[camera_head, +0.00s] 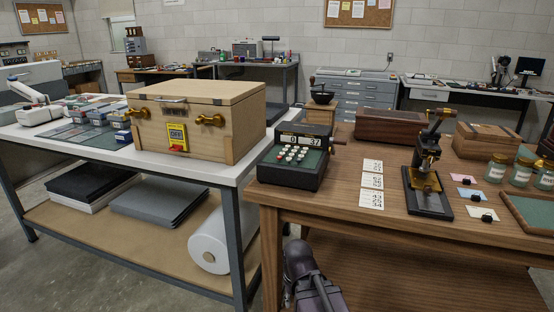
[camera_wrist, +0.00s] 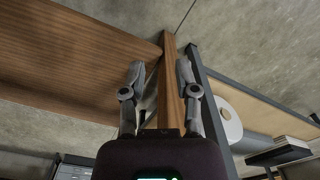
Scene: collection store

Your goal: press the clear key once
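The adding machine (camera_head: 292,165) is a dark box with a green key panel, several pale round keys and a crank on its right side. It stands near the left end of the wooden table (camera_head: 400,234). Its display seems to read 0 and 37. I cannot tell which key is the clear key at this size. My gripper (camera_wrist: 160,68) is open and empty in the wrist view, its two fingers apart under the wooden table's edge and leg. The machine is not in the wrist view. In the head view, part of my arm shows low, below the machine.
Cards with numbers (camera_head: 371,184) lie right of the machine, then a brass-and-black press (camera_head: 428,175) and glass jars (camera_head: 496,167). A wooden chest (camera_head: 198,122) stands on the left bench. A white roll (camera_head: 213,245) lies on its lower shelf. The tabletop edge lies above my arm.

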